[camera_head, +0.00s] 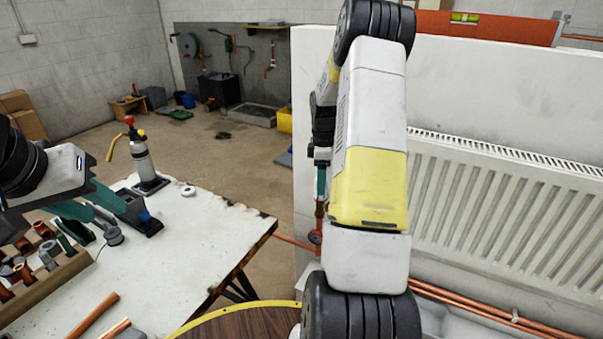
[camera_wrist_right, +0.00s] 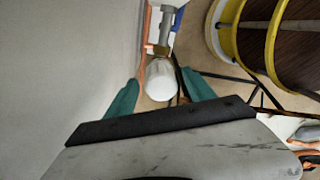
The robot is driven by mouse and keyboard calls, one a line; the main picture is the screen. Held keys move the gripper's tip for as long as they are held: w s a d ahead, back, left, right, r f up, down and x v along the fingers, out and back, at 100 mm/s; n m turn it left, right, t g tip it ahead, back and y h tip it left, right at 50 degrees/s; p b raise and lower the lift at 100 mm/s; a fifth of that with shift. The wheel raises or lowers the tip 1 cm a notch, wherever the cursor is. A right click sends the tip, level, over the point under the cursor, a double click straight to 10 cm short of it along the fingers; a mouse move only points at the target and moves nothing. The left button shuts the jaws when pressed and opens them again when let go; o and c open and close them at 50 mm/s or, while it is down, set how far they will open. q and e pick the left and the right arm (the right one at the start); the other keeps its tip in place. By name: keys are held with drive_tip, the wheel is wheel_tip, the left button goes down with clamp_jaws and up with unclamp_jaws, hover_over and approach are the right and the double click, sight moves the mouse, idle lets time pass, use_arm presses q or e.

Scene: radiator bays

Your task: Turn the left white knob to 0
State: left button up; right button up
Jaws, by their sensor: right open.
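A white knob (camera_wrist_right: 160,80) with a brass fitting behind it shows in the right wrist view, close to a pale wall or panel face. No numbers or marks on it can be made out. My right gripper (camera_wrist_right: 161,95) is open, with one teal finger on each side of the knob; I cannot tell whether either finger touches it. In the head view my right gripper (camera_head: 320,190) is partly hidden by my arm, beside the panel's left edge, and the knob cannot be seen. My left gripper (camera_head: 108,214) is open over the white table, far from the knob.
The white radiator (camera_head: 500,205) fills the right, with copper pipes (camera_head: 480,312) below it. The worn white table (camera_head: 190,250) holds a grey bottle (camera_head: 140,155) and a wooden tray (camera_head: 40,285) of fittings.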

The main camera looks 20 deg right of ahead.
drive_tip(key=shift+f, duration=0.3)
clamp_jaws()
drive_tip(key=shift+m, duration=0.4)
